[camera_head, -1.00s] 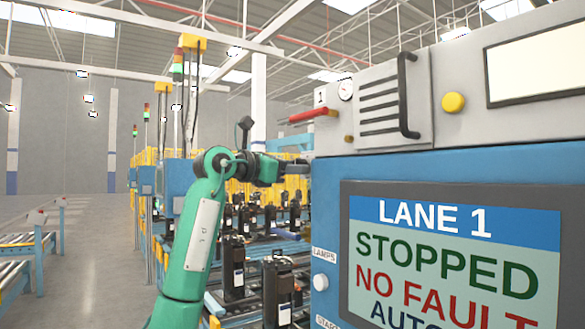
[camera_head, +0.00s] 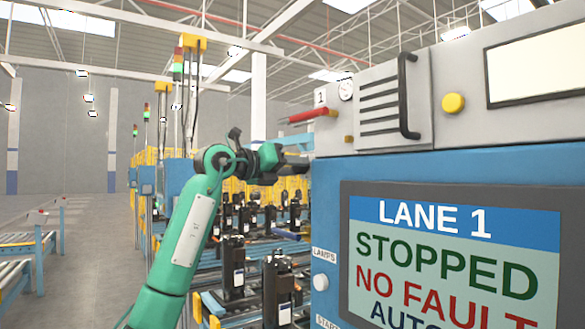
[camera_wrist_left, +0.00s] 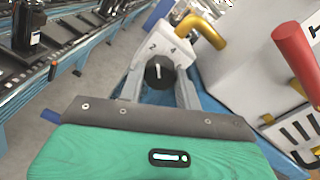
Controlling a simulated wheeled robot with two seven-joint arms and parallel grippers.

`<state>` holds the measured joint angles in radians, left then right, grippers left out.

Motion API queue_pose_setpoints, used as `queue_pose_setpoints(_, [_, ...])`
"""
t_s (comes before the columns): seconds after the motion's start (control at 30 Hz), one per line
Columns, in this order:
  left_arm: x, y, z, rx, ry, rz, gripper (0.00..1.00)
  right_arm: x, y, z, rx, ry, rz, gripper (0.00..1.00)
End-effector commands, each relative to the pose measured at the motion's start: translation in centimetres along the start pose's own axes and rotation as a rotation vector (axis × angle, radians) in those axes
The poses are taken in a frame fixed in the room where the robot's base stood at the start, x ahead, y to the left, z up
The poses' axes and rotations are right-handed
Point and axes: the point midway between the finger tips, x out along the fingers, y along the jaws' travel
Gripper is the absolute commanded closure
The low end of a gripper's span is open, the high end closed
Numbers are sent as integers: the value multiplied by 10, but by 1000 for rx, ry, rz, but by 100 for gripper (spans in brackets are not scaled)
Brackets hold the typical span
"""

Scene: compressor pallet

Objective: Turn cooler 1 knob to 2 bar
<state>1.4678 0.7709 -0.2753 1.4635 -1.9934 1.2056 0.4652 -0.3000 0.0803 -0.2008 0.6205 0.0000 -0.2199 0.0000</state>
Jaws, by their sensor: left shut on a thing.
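The black round cooler knob (camera_wrist_left: 159,73) with a white pointer line shows in the left wrist view, on a light grey box face marked 2 and 4. The pointer faces up in the picture, toward the marks, nearer the 2 than the 4. My left gripper (camera_wrist_left: 160,80) is shut on the knob, one grey finger on each side. In the head view my left gripper (camera_head: 298,165) reaches to the cabinet's left side. The knob does not show there. My right gripper is not in view.
The blue and grey cabinet (camera_head: 400,163) with the LANE 1 screen (camera_head: 450,260) stands close on the right. A red handle (camera_head: 313,115) and a gauge (camera_head: 345,89) sit above my gripper. A yellow bent pipe (camera_wrist_left: 203,30) is beside the knob. Conveyors with black compressors lie behind.

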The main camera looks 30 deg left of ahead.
Motion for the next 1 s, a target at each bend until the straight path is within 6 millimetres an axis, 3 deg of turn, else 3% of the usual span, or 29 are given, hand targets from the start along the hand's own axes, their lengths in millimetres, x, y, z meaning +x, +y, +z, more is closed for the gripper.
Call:
queue_pose_setpoints(0.4, [0,0,1,-253,8,-2,89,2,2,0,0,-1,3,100])
queue_pose_setpoints(1.0, [0,0,1,-317,10,-3,89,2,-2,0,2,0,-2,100])
